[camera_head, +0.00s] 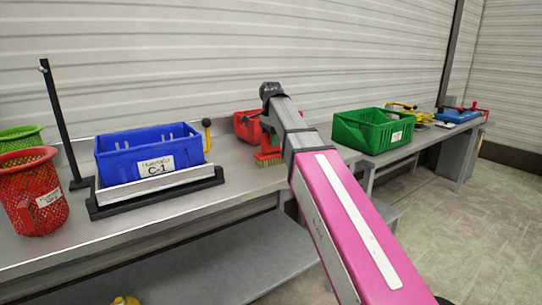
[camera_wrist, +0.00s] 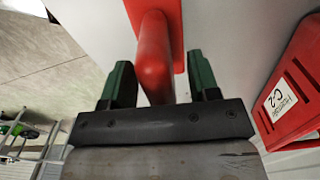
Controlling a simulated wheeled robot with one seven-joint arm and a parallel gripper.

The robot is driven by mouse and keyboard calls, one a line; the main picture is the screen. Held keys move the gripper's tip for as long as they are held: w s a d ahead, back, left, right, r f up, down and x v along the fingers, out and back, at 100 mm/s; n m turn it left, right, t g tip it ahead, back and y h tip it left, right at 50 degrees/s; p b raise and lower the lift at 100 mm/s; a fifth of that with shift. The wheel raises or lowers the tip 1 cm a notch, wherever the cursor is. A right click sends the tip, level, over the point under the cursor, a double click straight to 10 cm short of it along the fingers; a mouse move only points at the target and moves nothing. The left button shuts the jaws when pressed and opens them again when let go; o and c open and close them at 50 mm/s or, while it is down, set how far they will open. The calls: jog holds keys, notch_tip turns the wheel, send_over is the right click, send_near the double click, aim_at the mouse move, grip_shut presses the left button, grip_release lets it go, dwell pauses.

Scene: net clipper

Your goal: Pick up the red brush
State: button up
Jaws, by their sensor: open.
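The red brush (camera_head: 268,160) lies on the bench in the head view, just in front of a red crate and partly behind my arm. In the wrist view its rounded red handle (camera_wrist: 154,50) reaches down between the green fingers of my gripper (camera_wrist: 161,75). The gripper is open, with one finger on each side of the handle and a visible gap at both sides. The brush's flat red head shows at the top of the wrist view.
The red crate (camera_head: 246,124), labelled C-2 in the wrist view (camera_wrist: 296,85), stands close beside the brush. A blue crate (camera_head: 128,157) on a black stand is to the left. A green crate (camera_head: 374,128) is to the right. Red and green baskets stand far left.

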jog(key=shift+f, duration=0.15)
grip_shut()
jog(key=shift+r, duration=0.5)
jog(key=r, duration=0.3)
jog(key=shift+a+r, duration=0.25)
jog(key=shift+r, duration=0.05)
jog(key=s+a+r, duration=0.3)
jog(key=a+r, duration=0.3)
jog(key=a, duration=0.4)
jog(key=shift+s+a+r, duration=0.2)
jog(key=shift+a, duration=0.15)
jog(key=c, duration=0.9)
grip_release()
jog(key=shift+d, duration=0.1)
